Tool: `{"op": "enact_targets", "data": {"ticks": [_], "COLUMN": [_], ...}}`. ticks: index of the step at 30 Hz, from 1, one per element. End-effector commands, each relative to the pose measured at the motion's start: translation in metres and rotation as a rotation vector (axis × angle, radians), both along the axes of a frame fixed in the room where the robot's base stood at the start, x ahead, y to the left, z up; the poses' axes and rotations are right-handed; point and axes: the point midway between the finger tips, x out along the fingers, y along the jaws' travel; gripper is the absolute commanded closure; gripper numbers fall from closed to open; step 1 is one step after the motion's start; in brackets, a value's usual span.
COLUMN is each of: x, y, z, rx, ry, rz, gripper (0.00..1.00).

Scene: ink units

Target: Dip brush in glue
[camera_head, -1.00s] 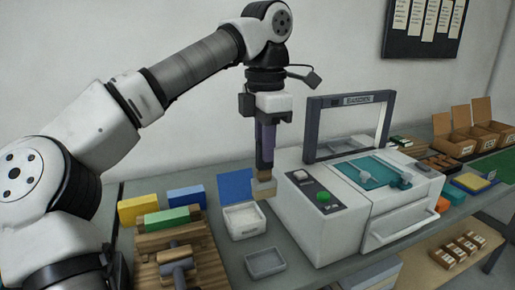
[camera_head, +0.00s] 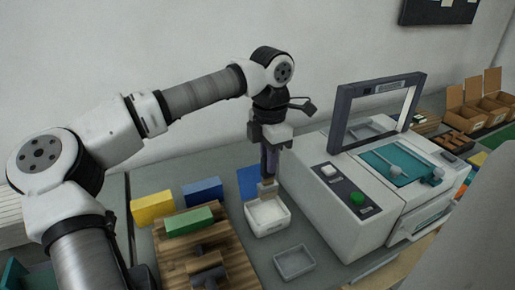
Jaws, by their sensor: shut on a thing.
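My gripper (camera_head: 270,160) points down and is shut on a brush (camera_head: 267,185) with a pale block-shaped end. The brush hangs upright, its lower end at the back of a small white open box (camera_head: 268,229) with pale contents. A blue lid (camera_head: 248,182) stands up behind this box. The brush end overlaps the box's back rim in the picture; I cannot tell whether it touches the contents. No label for glue is readable on the box.
A grey tray (camera_head: 295,262) lies in front of the white box. A large white machine (camera_head: 335,200) with a raised frame stands close on the right. Yellow (camera_head: 153,207), blue (camera_head: 203,192) and green (camera_head: 189,221) blocks and a wooden rack (camera_head: 235,262) are on the left.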

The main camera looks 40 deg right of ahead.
Motion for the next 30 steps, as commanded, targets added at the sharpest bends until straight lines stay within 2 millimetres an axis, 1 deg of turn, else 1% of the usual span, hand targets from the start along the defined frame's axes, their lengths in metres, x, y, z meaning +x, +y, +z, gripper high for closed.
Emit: {"op": "enact_targets", "data": {"ticks": [5, 15, 18, 22, 30], "x": [0.0, 0.0, 0.0, 0.0, 0.0], "y": [0.0, 0.0, 0.0, 0.0, 0.0], "z": [-0.013, -0.048, -0.055, -0.059, -0.058], "rx": [0.0, 0.0, 0.0, 0.0, 0.0], "ry": [0.0, 0.001, 0.001, 0.0, 0.0], "rz": [0.0, 0.0, 0.0, 0.0, 0.0], "gripper": [1.0, 1.0, 1.0, 1.0, 1.0]}}
